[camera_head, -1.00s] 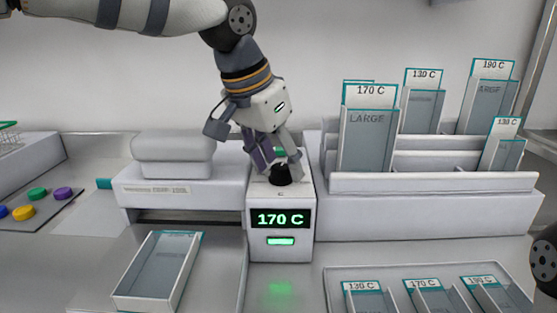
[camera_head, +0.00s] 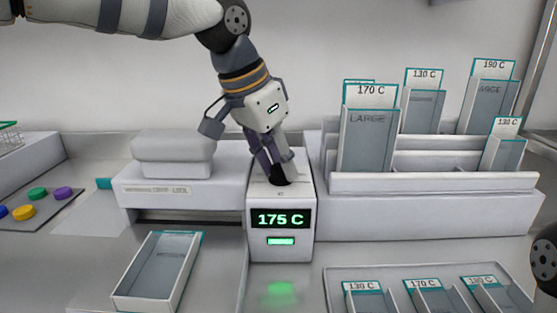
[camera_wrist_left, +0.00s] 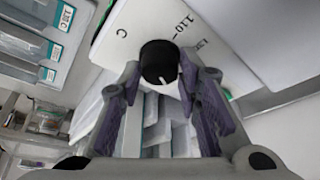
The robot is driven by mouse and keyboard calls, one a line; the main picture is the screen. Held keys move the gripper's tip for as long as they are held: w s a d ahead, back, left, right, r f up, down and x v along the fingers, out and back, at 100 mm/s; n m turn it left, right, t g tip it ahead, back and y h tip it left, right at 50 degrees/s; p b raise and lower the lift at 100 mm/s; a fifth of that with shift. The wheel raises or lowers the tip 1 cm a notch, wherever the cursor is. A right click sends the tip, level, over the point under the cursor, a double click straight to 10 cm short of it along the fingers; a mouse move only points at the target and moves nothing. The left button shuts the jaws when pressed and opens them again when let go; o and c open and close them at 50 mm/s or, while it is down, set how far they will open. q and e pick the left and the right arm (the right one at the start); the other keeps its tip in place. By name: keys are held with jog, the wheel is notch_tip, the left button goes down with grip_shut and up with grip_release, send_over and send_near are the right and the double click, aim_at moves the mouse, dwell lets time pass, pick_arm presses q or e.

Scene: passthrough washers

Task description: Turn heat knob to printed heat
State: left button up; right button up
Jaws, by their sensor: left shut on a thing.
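The heat knob (camera_head: 279,178) is a small black knob on top of the white heat unit (camera_head: 258,222). The unit's display (camera_head: 280,219) reads 175 C in green, with a lit green bar below it. My left gripper (camera_head: 272,165) reaches down from above and is shut on the knob, partly hiding it. In the left wrist view the knob (camera_wrist_left: 158,58) shows a white pointer mark between the two fingers, near a printed dial with 110 on it.
A white sealer with a raised grey lid (camera_head: 173,150) stands left of the unit. A white rack (camera_head: 430,182) to the right holds several pouches with 130 C, 170 C and 190 C cards. A tray (camera_head: 400,270) with labelled pouches lies at the front right. Coloured buttons (camera_head: 37,194) sit far left.

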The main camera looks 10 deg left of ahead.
pick_arm(q)
jog(key=m+g, duration=0.1)
jog(key=m, duration=0.2)
jog(key=m+g+h, duration=0.1)
jog(key=m, duration=0.2)
jog(key=shift+w+a, duration=0.1)
jog(key=shift+w, duration=0.05)
dwell(0.4)
jog(key=o, duration=1.1)
jog(key=shift+h, duration=0.3)
jog(key=v, duration=1.2)
